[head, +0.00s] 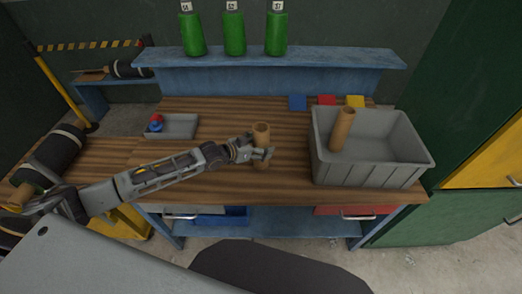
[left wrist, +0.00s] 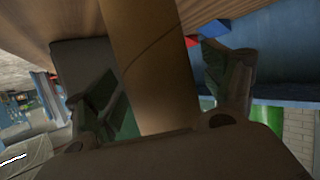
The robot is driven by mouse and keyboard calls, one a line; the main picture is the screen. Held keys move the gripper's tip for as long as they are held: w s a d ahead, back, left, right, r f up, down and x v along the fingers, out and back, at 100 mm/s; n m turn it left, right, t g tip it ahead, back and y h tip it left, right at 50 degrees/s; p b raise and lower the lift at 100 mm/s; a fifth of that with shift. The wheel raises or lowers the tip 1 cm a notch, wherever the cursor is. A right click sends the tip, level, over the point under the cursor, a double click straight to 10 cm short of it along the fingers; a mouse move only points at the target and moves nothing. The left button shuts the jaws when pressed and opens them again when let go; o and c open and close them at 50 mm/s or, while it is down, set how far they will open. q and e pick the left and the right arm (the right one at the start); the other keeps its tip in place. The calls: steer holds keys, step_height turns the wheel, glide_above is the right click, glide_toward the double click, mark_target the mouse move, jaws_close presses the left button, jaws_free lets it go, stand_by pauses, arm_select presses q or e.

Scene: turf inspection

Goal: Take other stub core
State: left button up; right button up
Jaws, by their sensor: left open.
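A tan stub core (head: 261,134) stands upright on the wooden workbench, left of the grey bin. My left gripper (head: 260,153) is at this core, with its fingers on either side of it. In the left wrist view the core (left wrist: 152,65) rises between the open fingers of the left gripper (left wrist: 165,90). Gaps show between the core and the fingers there. Another tan core (head: 342,129) stands inside the grey bin (head: 400,165), leaning slightly, near its left side. My right gripper is in neither view.
A small grey tray (head: 178,127) with red and blue items sits at the back left of the workbench (head: 225,183). Blue, red and yellow squares (head: 326,100) lie behind the bin. Several green bottles (head: 234,34) stand on the blue shelf (head: 330,57).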

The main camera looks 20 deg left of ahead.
mark_target(267, 125)
arm_select(q)
steer(key=shift+c, duration=0.3)
steer(key=c, duration=1.2)
steer(key=shift+r, duration=0.15)
steer(key=shift+r+b, duration=0.3)
steer(key=shift+r, duration=4.6)
